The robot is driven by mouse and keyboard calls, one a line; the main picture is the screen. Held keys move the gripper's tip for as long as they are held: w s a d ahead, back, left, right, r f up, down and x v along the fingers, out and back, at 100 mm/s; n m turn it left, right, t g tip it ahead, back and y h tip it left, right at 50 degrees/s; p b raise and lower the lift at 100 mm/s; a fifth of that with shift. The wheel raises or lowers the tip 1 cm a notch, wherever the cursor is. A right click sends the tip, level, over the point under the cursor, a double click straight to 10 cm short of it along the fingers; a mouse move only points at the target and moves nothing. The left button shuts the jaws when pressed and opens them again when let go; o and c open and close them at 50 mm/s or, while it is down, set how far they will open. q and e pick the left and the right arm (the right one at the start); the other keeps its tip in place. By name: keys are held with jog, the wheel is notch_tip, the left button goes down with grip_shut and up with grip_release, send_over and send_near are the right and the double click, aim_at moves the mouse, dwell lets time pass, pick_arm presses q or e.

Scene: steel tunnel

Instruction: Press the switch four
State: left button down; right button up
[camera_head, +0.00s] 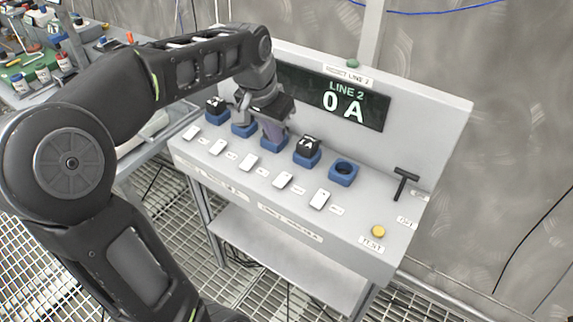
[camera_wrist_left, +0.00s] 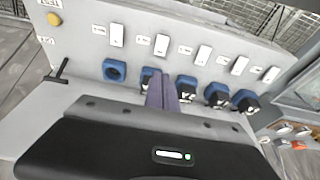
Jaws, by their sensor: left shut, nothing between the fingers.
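A grey sloped panel (camera_head: 235,175) carries a row of several white rocker switches. The fourth from the left (camera_head: 283,180) in the head view sits in front of the blue socket with the black fuse marked in white (camera_head: 309,146); in the left wrist view the same switch (camera_wrist_left: 161,44) is second from the left. My left gripper (camera_head: 272,134) is shut and empty, above the row of blue sockets near the third one, apart from the switches. Its fingers (camera_wrist_left: 162,92) in the wrist view partly cover sockets behind them. My right gripper is not in view.
The rightmost blue socket (camera_head: 343,173) is empty. A black T-handle (camera_head: 404,184) and a yellow button (camera_head: 378,231) stand at the panel's right. A display (camera_head: 345,101) reads "LINE 2 0 A". A cluttered bench (camera_head: 45,65) is at the far left.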

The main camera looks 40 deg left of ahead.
aim_at(284, 176)
pick_arm(q)
jog(key=x, duration=0.4)
jog(key=p+x, duration=0.1)
jog(key=x, duration=0.4)
jog(key=s+x, duration=0.1)
jog(key=x, duration=0.4)
jog(key=shift+s+f+p, duration=0.1)
jog(key=shift+f+p, duration=0.05)
jog(key=shift+p, duration=0.2)
jog(key=shift+f+g, duration=0.2)
jog(key=shift+g, duration=0.1)
jog(key=shift+s, duration=0.1)
jog(key=shift+s+r, duration=0.1)
jog(key=shift+s, duration=0.6)
jog(key=shift+r, duration=0.15)
